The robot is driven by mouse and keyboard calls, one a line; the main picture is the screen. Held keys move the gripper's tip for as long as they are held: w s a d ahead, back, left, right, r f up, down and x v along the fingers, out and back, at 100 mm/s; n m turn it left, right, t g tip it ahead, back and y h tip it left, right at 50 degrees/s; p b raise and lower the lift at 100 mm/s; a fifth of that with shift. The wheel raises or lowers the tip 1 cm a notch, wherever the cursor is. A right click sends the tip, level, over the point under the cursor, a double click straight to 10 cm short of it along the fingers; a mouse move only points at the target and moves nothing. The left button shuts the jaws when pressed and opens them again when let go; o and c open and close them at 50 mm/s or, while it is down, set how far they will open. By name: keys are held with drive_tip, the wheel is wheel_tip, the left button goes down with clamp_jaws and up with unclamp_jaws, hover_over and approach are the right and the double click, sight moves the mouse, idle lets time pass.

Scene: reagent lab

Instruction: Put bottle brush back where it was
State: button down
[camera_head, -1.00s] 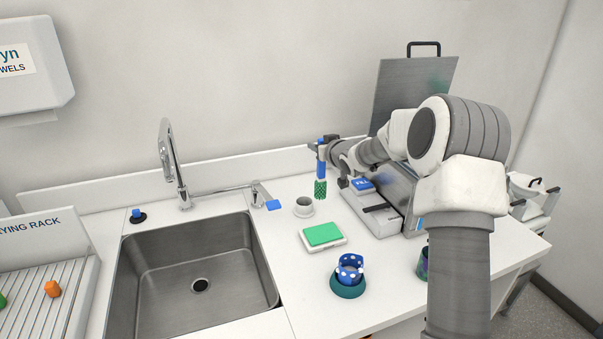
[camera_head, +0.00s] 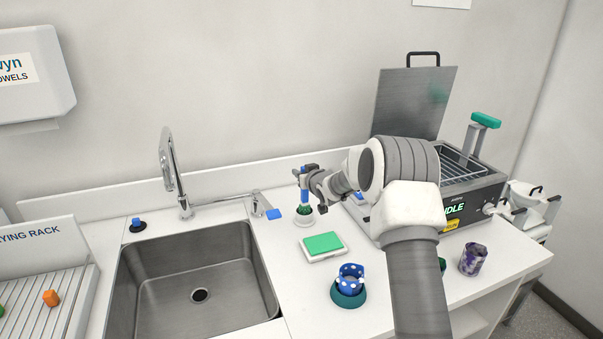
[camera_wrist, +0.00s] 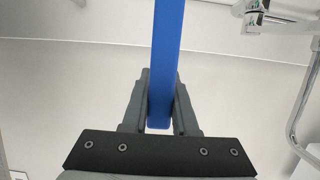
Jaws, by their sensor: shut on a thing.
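The bottle brush (camera_head: 304,193) has a blue handle and green bristles and stands upright in my gripper (camera_head: 306,174). My gripper is shut on the handle. In the wrist view the blue handle (camera_wrist: 167,60) runs up from between the two fingers (camera_wrist: 160,112). The bristles are over a small round white cup (camera_head: 303,221) on the counter, and their lower end overlaps its mouth. I cannot tell how far the bristles are inside it. The bristles do not show in the wrist view.
A green sponge on a white dish (camera_head: 323,256) lies just in front of the cup. A blue dotted item on a teal base (camera_head: 349,287) stands nearer. The sink (camera_head: 197,287) is to the left, the tap (camera_head: 178,180) behind it. A steel appliance (camera_head: 461,205) stands right.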

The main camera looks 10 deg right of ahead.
drive_tip(key=shift+f, duration=0.2)
drive_tip(key=c, duration=0.7)
unclamp_jaws()
drive_tip(key=shift+r, duration=0.1)
